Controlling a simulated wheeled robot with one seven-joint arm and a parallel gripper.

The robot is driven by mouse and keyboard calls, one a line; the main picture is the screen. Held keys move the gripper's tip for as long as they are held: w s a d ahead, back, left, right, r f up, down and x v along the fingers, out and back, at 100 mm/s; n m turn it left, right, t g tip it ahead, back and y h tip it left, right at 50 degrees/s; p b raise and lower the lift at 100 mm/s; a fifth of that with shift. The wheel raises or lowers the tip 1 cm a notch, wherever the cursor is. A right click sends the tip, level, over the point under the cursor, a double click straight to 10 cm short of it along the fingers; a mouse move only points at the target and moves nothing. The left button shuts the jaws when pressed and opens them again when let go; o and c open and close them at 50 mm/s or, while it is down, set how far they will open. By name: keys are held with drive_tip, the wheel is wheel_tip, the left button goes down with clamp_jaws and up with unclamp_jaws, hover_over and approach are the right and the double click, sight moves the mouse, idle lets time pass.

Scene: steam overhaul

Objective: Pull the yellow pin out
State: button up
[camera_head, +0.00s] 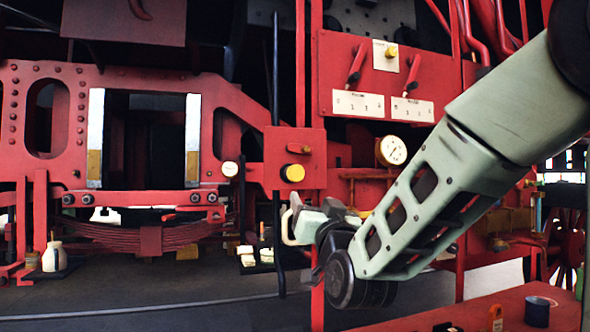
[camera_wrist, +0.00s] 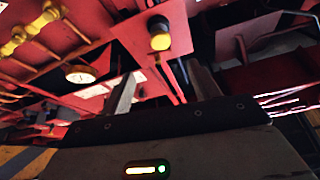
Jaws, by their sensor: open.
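A round yellow knob (camera_head: 292,173) sits on the front of a red box on the frame, and it also shows in the wrist view (camera_wrist: 159,40). A second small yellow piece (camera_head: 391,52) sits on a white plate on the lever panel. I cannot tell which is the yellow pin. My gripper (camera_head: 298,207) is just below the red box in the head view. In the wrist view its two fingers stand apart with nothing between them (camera_wrist: 164,85), and the knob shows above the gap, apart from the fingers.
The lever panel (camera_head: 344,48) with red levers is above right. A round gauge (camera_head: 391,150) is behind my arm; a smaller one (camera_head: 230,169) is left of the box. A red table (camera_head: 465,308) with a dark cup is lower right.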

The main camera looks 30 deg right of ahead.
sight(297, 175)
drive_tip(key=p+x, duration=0.8)
drive_tip(key=x, duration=0.8)
drive_tip(key=shift+w+r+p, duration=0.1)
drive_tip(key=shift+r+p, duration=0.05)
drive_tip(key=shift+p, duration=0.15)
